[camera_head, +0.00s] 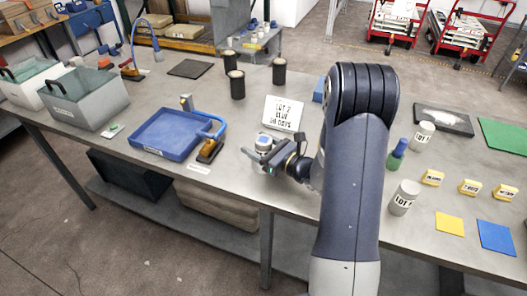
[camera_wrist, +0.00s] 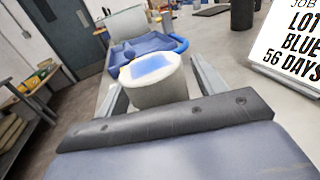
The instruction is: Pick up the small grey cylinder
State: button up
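A small grey cylinder with a blue patch on its top (camera_wrist: 152,74) stands between the two fingers of my gripper (camera_wrist: 160,88) in the wrist view. In the head view the small cylinder (camera_head: 263,140) is at the fingers of my gripper (camera_head: 262,153), low over the table in front of the white sign. The fingers flank the cylinder on both sides. Whether they press on it or leave a small gap cannot be told. The cylinder's base is hidden. Two larger grey cylinders with labels stand to the right, a near one (camera_head: 404,197) and a farther one (camera_head: 421,136).
The white sign (camera_head: 284,113) stands close behind my gripper. A blue tray (camera_head: 172,133) and an orange-and-black tool (camera_head: 209,151) are to the left. Several black cups (camera_head: 237,84) stand behind.

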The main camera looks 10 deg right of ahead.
jog(key=c, duration=1.2)
jog(key=shift+r, duration=0.15)
jog(key=shift+r, duration=4.75)
jog(key=shift+s+r, duration=0.1)
